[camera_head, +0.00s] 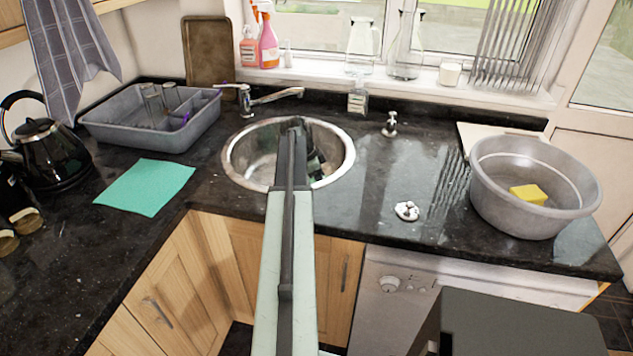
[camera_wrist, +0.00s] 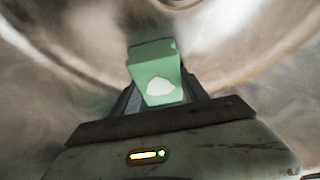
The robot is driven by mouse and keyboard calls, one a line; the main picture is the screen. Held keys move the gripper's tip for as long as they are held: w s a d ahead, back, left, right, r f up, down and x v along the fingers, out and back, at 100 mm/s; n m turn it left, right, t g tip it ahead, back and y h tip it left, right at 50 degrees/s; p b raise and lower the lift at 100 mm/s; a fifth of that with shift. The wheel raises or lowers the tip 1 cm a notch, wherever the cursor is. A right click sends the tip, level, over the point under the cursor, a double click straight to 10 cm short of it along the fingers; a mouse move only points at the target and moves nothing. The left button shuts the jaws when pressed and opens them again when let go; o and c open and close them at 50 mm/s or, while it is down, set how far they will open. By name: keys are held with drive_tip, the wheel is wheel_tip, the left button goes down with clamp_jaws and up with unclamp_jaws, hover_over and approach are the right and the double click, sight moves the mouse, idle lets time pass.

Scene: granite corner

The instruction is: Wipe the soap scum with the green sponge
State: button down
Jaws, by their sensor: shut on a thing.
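In the wrist view my gripper (camera_wrist: 160,98) is shut on the green sponge (camera_wrist: 152,56), a pale green block that sticks out beyond the jaws. A white patch shows on the face of the sponge; I cannot tell if it is soap. Curved shiny metal of the sink surrounds it in that view. In the head view my arm reaches over the round steel sink (camera_head: 235,160) and hides its middle; the sponge cannot be made out there.
A grey basin (camera_head: 505,198) holding a yellow sponge (camera_head: 528,194) stands at the right. A tap (camera_head: 262,97) is behind the sink. A green cloth (camera_head: 146,186), grey dish rack (camera_head: 120,128) and black kettle (camera_head: 50,155) are at left. The dark counter (camera_head: 350,215) right of the sink is mostly clear.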

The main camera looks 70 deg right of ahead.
drive_tip(key=shift+s, duration=0.7)
drive_tip(key=shift+f, duration=0.1)
wheel_tip(320, 180, up, 6)
drive_tip(key=p, duration=0.6)
wheel_tip(320, 180, up, 3)
drive_tip(key=p, duration=0.3)
